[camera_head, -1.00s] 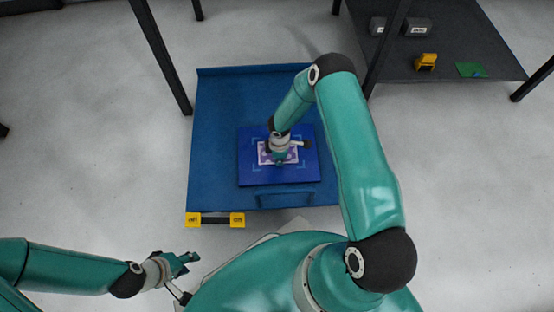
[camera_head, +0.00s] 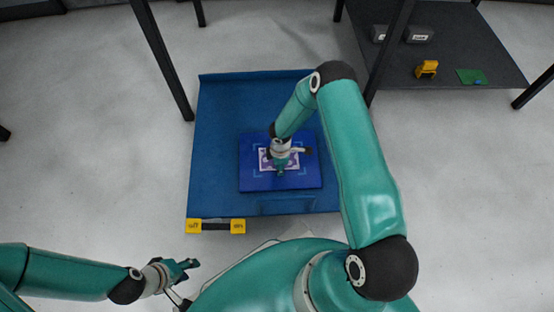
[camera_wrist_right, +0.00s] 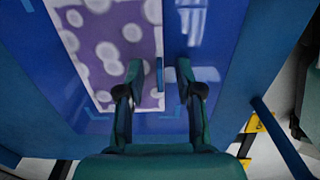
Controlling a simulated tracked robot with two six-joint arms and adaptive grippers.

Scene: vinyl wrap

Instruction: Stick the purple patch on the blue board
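The purple patch (camera_head: 264,164) with pale spots lies on the blue board (camera_head: 300,183), between light-blue corner marks. In the right wrist view the patch (camera_wrist_right: 122,55) fills the upper left, close in front of the fingers. My right gripper (camera_head: 280,170) is directly over the patch and hides its middle in the head view. In the right wrist view its two fingers (camera_wrist_right: 159,80) are apart at the patch's edge. A small thin blue piece (camera_wrist_right: 160,74) shows between them, not visibly pinched. My left gripper (camera_head: 184,267) hangs at the lower left, away from the board, its fingers apart and empty.
The board rests on a larger blue cart top (camera_head: 215,130) with a raised rim and yellow labels (camera_head: 238,226) at its front. A dark shelf (camera_head: 445,65) at the upper right holds a yellow object (camera_head: 427,68), grey boxes and a green sheet. Dark posts stand behind the cart.

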